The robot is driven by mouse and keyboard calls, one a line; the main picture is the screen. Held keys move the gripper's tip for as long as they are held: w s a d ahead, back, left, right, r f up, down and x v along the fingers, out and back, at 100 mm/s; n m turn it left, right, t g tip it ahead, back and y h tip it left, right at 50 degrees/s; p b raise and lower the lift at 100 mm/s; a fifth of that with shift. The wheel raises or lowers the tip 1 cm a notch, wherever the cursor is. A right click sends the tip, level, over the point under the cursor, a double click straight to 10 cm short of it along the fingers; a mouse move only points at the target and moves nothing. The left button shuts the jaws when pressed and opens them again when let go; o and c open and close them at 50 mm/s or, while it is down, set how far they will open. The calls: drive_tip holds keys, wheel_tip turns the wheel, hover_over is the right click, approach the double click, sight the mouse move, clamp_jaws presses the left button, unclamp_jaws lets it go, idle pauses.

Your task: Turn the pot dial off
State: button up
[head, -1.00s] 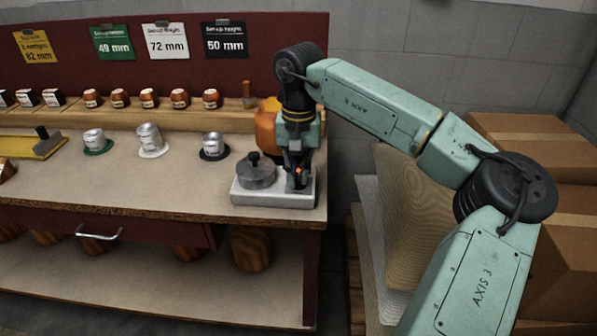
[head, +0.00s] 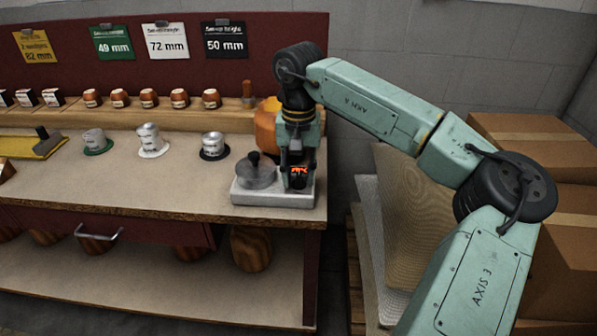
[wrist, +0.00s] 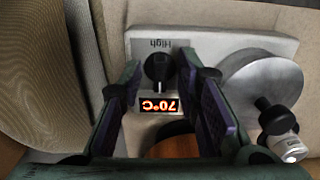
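The pot dial (wrist: 158,68) is a black knob on a white hot plate base (head: 275,199), near an upside-down "High" label. A lit orange display (wrist: 160,104) next to it reads 70°C, upside down in the wrist view; its glow also shows in the head view (head: 299,171). My gripper (wrist: 160,78) points down over the base, with one finger on each side of the dial and gaps showing between. In the head view my gripper (head: 297,162) hides the dial. The round grey pot (head: 257,174) with a black lid knob sits beside it.
An orange container (head: 266,125) stands just behind my gripper. Small hat blocks (head: 212,143) stand left of the pot on the table (head: 120,184). The table ends just right of the base. Stacked sheets (head: 410,220) and cardboard boxes (head: 560,170) are farther right.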

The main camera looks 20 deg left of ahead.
sight(299, 177)
wheel_tip(299, 177, up, 12)
idle(0.6)
